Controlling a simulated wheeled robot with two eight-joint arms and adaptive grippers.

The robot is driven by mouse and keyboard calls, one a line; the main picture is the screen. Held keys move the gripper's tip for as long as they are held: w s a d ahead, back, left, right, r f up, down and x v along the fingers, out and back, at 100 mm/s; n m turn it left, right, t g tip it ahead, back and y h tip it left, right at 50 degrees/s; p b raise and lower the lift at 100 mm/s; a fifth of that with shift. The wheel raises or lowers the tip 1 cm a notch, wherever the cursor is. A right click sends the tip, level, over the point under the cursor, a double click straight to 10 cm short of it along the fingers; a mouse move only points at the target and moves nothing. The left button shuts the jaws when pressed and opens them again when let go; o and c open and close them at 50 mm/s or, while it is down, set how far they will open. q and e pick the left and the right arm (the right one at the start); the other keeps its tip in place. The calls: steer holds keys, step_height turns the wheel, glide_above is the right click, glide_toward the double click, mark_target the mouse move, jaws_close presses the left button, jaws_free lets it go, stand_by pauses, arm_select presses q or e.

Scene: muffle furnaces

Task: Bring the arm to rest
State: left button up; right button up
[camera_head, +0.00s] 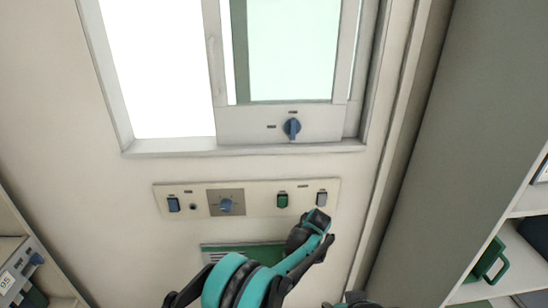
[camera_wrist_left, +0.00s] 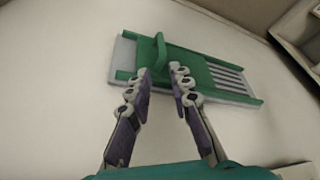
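In the left wrist view my left gripper (camera_wrist_left: 161,73) is open, its two dark, jointed fingers spread apart with nothing held between them. Beyond the fingertips is a green plate (camera_wrist_left: 205,68) with pale slots at its right end and a raised green handle (camera_wrist_left: 160,50). The handle shows just past the gap between the fingertips; I cannot tell whether they touch it. In the head view a teal and black arm of mine rises from the bottom centre, below the control panel (camera_head: 254,200).
The control panel carries a blue knob (camera_head: 225,205), a green switch (camera_head: 282,201) and a grey switch (camera_head: 321,198), close to my arm. A windowed door with a blue knob (camera_head: 291,127) is above. Shelving with a green handle (camera_head: 487,260) stands at right.

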arm_select(q)
steer(key=s+a+r+m+t+h, duration=0.1)
steer(key=s+a+r+m, duration=0.1)
steer(key=s+a+r, duration=0.6)
steer(key=s+a+r+m+h, duration=0.1)
steer(key=s+a+r, duration=0.2)
steer(key=a+r, duration=0.8)
steer(key=s+a+m+t, duration=0.1)
steer(key=s+a, duration=0.4)
steer(key=s, duration=0.5)
steer(key=s+a+m+t, duration=0.1)
steer(key=s+a, duration=0.4)
steer(key=s, duration=0.5)
steer(key=shift+f+m+t, duration=0.3)
steer(key=shift+f+m, duration=0.1)
steer(key=shift+m, duration=0.5)
steer(key=shift+a, duration=0.1)
